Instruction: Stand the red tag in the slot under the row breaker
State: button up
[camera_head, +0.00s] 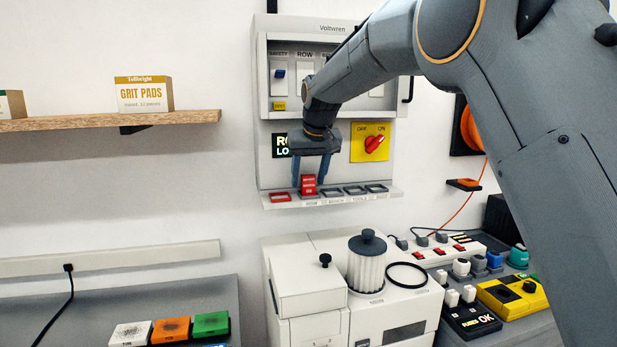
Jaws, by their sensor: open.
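The red tag (308,185) stands upright on the ledge (388,196) at the bottom of the Voltwren panel. Its foot is at the second slot place from the left, below the ROW column; I cannot tell how deep it sits. My gripper (310,182) points down with its fingers open, one on each side of the tag. Gaps seem to show between fingers and tag. The row breaker (305,72) is under the ROW label, its lower part partly hidden by my arm.
A red rotary switch (375,144) on a yellow plate is close to my gripper's right. A white machine (310,290) with a filter canister (367,265) stands below.

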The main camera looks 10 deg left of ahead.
jog(key=b+v, duration=0.3)
jog(key=v, duration=0.9)
jog(key=shift+r, duration=0.15)
